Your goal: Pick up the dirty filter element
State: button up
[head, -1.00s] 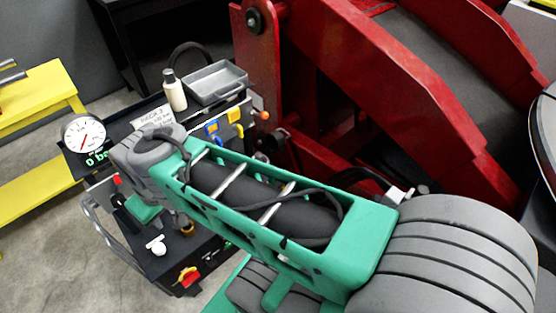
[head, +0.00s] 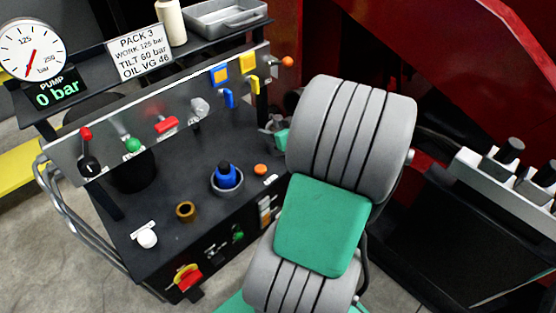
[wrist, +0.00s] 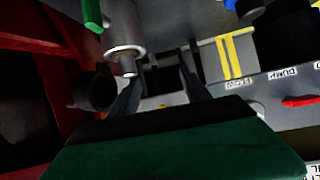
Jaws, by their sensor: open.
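A short brown hollow cylinder (head: 185,211) stands on the dark cart top in the head view. It may be the dirty filter element, but I cannot tell for sure. In the wrist view my gripper (wrist: 163,75) is open, with its two dark fingers apart. A grey metal cylinder (wrist: 125,55) with a narrower end is beside the left finger. I cannot tell whether they touch. I see nothing clearly held between the fingers. In the head view my arm hides most of the gripper.
A blue part sits in a round grey dish (head: 227,186) on the cart. A white knob-like part (head: 147,237) is near its front edge. The panel (head: 165,125) with levers rises behind. Red machinery (head: 440,60) stands at the right. A grey tray (head: 226,18) is on the shelf.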

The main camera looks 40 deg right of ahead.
jog(key=s+d+f+m+h+b, duration=0.1)
jog(key=s+d+f+h, duration=0.15)
jog(key=d, duration=0.25)
jog(key=shift+t+y, duration=0.35)
jog(key=shift+t, duration=0.15)
jog(key=x, duration=0.2)
jog(key=b+x, duration=0.1)
jog(key=x, duration=0.2)
jog(key=b+x, duration=0.1)
jog(key=x, duration=0.1)
jog(key=shift+w+d+r, duration=0.2)
jog(key=shift+w, duration=0.3)
grip_shut()
